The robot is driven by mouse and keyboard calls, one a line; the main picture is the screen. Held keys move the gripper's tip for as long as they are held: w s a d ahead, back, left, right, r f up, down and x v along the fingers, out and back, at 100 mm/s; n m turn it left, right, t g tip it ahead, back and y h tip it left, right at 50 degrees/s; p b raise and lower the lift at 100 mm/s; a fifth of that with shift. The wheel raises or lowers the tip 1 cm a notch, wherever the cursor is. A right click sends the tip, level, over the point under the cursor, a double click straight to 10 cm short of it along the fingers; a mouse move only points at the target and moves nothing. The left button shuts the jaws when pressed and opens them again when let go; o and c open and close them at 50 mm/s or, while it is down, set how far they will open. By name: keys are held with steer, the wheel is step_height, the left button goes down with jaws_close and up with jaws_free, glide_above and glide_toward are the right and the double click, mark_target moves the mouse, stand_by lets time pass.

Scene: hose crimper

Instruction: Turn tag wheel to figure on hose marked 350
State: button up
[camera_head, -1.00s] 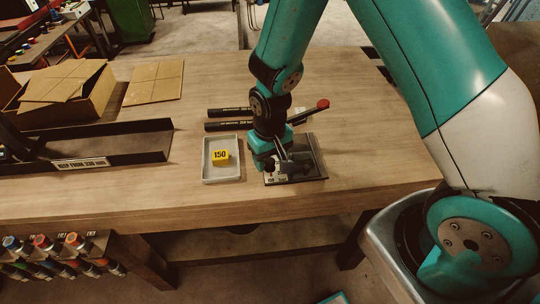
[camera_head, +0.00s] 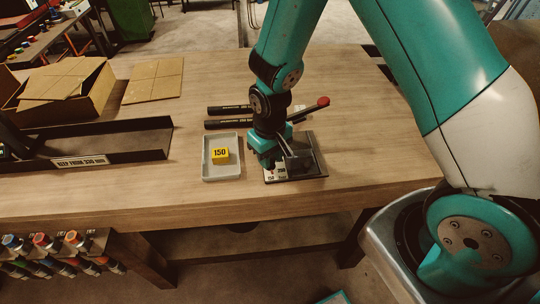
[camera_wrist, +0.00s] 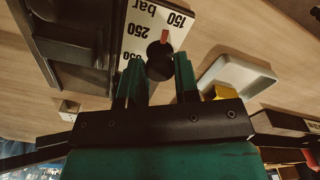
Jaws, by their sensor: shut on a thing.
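The tag wheel (camera_wrist: 160,66) is a black round knob with a red pointer, on a white plate (camera_wrist: 154,22) marked 150, 250, a partly covered third figure and "bar". The pointer stands between 250 and 150, closer to 150. My gripper (camera_wrist: 160,78) has a finger on each side of the wheel and is shut on it. In the head view my gripper (camera_head: 268,162) is low over the dark crimper base (camera_head: 312,168) and hides the wheel. Two black hoses (camera_head: 229,110) (camera_head: 226,124) lie behind; their pale markings are too small to read.
A grey tray (camera_head: 206,174) with a yellow block marked 150 (camera_head: 220,155) stands just left of the crimper. A red-knobbed lever (camera_head: 322,101) rises behind on the right. A dark rack (camera_head: 130,142) and open carton (camera_head: 75,100) are farther left. The right table front is clear.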

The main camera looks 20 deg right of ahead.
steer(key=n+b, duration=0.1)
steer(key=n, duration=0.5)
steer(key=n+b, duration=0.1)
steer(key=n, duration=0.4)
steer(key=shift+n, duration=0.3)
steer(key=n, duration=0.5)
steer(key=shift+b, duration=0.3)
steer(key=n, duration=0.5)
steer(key=shift+r+n, duration=0.1)
steer(key=shift+n, duration=0.4)
steer(key=o, duration=0.9)
step_height(320, 180, up, 17)
steer(key=shift+r+b, duration=0.2)
steer(key=shift+b, duration=1.05)
